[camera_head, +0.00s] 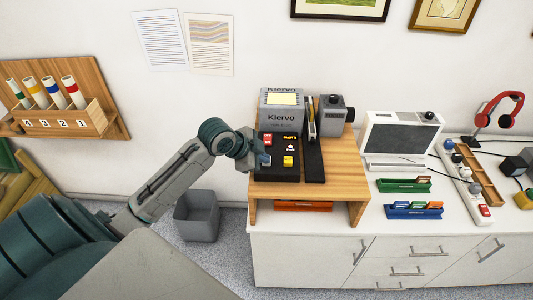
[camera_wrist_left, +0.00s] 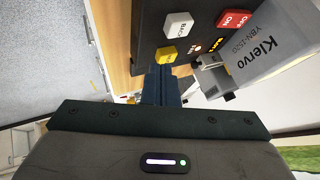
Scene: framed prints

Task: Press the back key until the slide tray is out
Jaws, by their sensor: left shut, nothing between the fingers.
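The grey Klervo projector (camera_head: 282,112) stands on a wooden stand; it also shows in the wrist view (camera_wrist_left: 280,45). Its black key panel (camera_head: 276,175) has a red OFF/ON switch (camera_head: 267,139), (camera_wrist_left: 235,20) and a yellow key (camera_head: 288,160), (camera_wrist_left: 166,55). The white back key (camera_wrist_left: 178,24) shows clearly in the wrist view. A slim upright part, seemingly the slide tray (camera_head: 311,120), sits beside the projector body, behind a bare black track (camera_head: 314,165). My left gripper (camera_head: 261,161) is shut and empty over the panel's left side; its fingertips (camera_wrist_left: 162,70) appear near the yellow key. Contact cannot be told.
The wooden stand (camera_head: 340,180) sits on a white cabinet (camera_head: 300,255), with an orange holder (camera_head: 303,206) beneath. A screen (camera_head: 400,138), green rack (camera_head: 403,185) and blue rack (camera_head: 413,211) stand to the right. A grey bin (camera_head: 196,215) is on the floor below my left arm.

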